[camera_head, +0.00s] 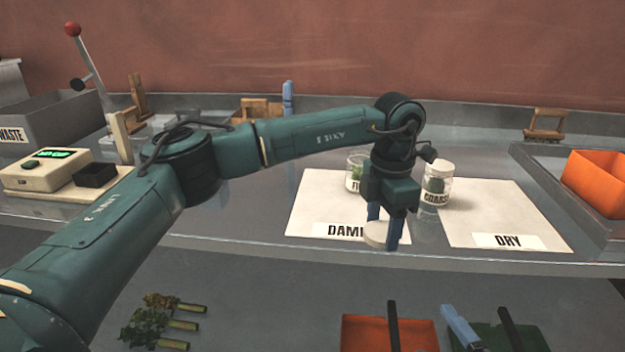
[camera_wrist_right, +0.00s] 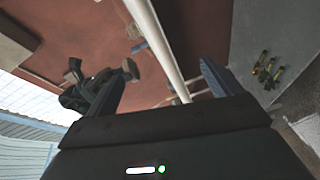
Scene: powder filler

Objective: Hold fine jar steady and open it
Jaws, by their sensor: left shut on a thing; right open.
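The fine jar (camera_head: 355,160) is a clear glass jar with green bits inside, on the white mat marked DAMP, partly hidden behind my left wrist. Its rim shows no lid. My left gripper (camera_head: 383,225) points down in front of it, shut on a round white lid (camera_head: 374,236) near the mat's front edge. The coarse jar (camera_head: 437,185) stands to the right with a white lid on. My right gripper (camera_wrist_right: 165,80) is open and empty in the right wrist view, with its fingers spread wide; I cannot make it out in the head view.
The white mat marked DRY (camera_head: 490,215) lies right of the DAMP mat (camera_head: 310,205). An orange bin (camera_head: 597,180) is at the far right. A scale (camera_head: 40,170) and grey waste bin (camera_head: 50,125) are at left. Green sprigs (camera_head: 160,325) and an orange tray (camera_head: 365,335) are below.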

